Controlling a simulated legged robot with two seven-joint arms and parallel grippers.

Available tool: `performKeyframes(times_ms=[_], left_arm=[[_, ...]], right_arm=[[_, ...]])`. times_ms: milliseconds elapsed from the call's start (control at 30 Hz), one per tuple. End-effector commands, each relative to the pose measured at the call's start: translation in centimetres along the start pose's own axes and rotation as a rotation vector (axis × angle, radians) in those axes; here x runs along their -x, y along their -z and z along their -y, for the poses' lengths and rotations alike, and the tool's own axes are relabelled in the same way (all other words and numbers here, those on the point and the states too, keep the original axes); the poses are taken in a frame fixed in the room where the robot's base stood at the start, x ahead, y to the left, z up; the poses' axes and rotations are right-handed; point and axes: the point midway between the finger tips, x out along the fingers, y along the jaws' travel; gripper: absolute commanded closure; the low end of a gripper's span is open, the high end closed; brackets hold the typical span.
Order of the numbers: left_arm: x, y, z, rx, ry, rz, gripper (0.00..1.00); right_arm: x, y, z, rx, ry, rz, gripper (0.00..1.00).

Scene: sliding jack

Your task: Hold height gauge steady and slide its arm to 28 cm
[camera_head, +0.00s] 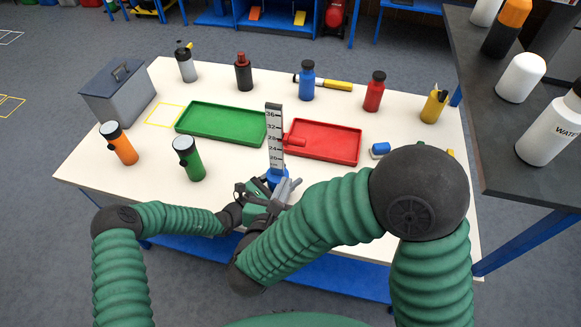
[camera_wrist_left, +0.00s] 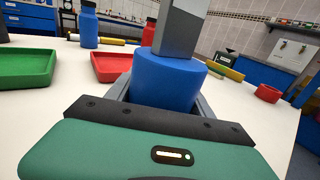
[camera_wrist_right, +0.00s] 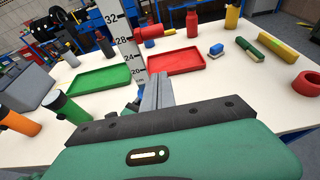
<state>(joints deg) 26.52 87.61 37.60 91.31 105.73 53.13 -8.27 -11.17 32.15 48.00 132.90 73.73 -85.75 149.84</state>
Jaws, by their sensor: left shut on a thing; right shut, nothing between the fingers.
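The height gauge post (camera_head: 274,135) stands upright with its scale facing me. Its red sliding arm (camera_head: 296,140) sticks out to the right, close to the 28 mark; the exact reading is unclear. The arm also shows in the right wrist view (camera_wrist_right: 152,33). The gauge's blue round base (camera_wrist_left: 165,82) sits between the fingers of my left gripper (camera_wrist_left: 165,95), which is shut on it. My right gripper (camera_wrist_right: 158,92) is shut and empty, its fingertips beside the lower post and below the red arm. In the head view my right arm partly hides both grippers.
A green tray (camera_head: 222,142) lies left of the post and a red tray (camera_head: 340,159) behind it to the right. An orange bottle (camera_head: 124,149) and a green bottle (camera_head: 190,174) stand on the left. A dark shelf (camera_head: 510,190) with bottles borders the right.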

Motion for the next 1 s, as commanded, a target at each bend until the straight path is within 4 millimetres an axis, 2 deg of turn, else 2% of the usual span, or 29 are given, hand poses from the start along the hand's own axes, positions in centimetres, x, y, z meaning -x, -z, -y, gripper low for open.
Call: performKeyframes(times_ms=[100,200,467,500,667,1000], left_arm=[[0.0,0.1,0.0,0.001,0.0,0.0,0.99],[0.0,0.0,-0.1,0.001,0.0,0.0,0.99],[-0.1,0.0,-0.1,0.001,0.0,0.0,0.99],[-0.1,0.0,-0.1,0.001,0.0,0.0,0.34],[-0.1,0.0,0.0,0.001,0.0,0.001,0.14],[0.3,0.0,-0.1,0.001,-0.001,0.001,0.14]], right_arm=[[2.0,0.0,-0.1,0.001,-0.002,0.001,1.0],[2.9,0.0,0.0,0.001,-0.001,0.0,1.0],[3.0,0.0,0.0,0.001,0.0,-0.001,1.0],[3.0,0.0,0.0,0.001,0.0,-0.001,1.0],[3.0,0.0,0.0,0.001,0.0,-0.001,1.0],[3.0,0.0,0.0,0.001,0.0,-0.001,1.0]])
